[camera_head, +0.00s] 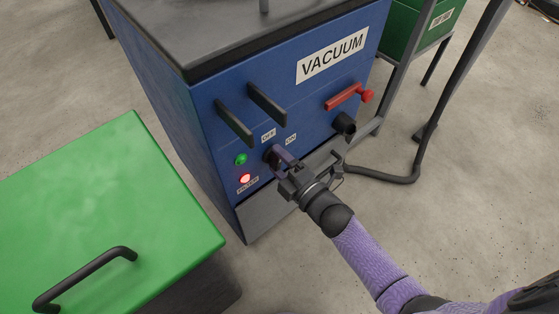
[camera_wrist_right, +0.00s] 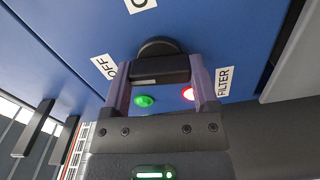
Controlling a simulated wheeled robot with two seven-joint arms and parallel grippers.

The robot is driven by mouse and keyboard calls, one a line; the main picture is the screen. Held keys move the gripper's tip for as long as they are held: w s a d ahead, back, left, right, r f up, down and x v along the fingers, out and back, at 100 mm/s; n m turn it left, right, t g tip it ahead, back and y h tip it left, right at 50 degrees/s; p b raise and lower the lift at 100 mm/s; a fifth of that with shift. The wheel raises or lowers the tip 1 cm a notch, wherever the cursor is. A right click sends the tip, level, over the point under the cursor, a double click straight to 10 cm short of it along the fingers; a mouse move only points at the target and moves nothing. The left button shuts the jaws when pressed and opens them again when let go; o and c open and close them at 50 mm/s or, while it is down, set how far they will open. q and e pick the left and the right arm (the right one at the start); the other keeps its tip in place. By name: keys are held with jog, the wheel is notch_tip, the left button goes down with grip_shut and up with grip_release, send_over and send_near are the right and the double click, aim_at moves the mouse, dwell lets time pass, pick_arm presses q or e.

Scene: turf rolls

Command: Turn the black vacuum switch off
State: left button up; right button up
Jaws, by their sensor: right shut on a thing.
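The black vacuum switch (camera_wrist_right: 160,68) is a round knob with a bar grip on the blue front of the vacuum cabinet (camera_head: 300,115). In the head view the switch (camera_head: 269,155) is partly hidden by my right gripper (camera_head: 278,157). The right gripper (camera_wrist_right: 160,85) is shut on the switch's bar, one finger at each end in the wrist view. The OFF label (camera_wrist_right: 104,67) is left of the switch there, and the ON label (camera_head: 291,139) shows in the head view. My left gripper is not in view.
A green lamp (camera_head: 240,159) and a lit red lamp (camera_head: 246,178) above a FILTER label sit left of the switch. Two dark handles (camera_head: 267,104), a red lever (camera_head: 345,97) and a black hose port (camera_head: 345,123) stick out nearby. A green lidded box (camera_head: 110,210) stands at left.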

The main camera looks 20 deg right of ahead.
jog(key=shift+f+n, duration=0.1)
jog(key=shift+n, duration=0.4)
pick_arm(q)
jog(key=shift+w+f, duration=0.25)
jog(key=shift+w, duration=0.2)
pick_arm(e)
jog(key=shift+n, duration=0.5)
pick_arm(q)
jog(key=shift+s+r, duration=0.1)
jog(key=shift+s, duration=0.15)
pick_arm(e)
jog(key=o, duration=1)
jog(key=shift+o, duration=0.6)
jog(key=shift+s+d, duration=0.15)
jog(key=shift+s, duration=0.15)
pick_arm(q)
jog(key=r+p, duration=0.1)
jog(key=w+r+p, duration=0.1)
jog(key=p, duration=0.1)
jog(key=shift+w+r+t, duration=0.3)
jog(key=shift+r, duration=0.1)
pick_arm(e)
jog(key=v, duration=0.9)
jog(key=shift+s, duration=0.15)
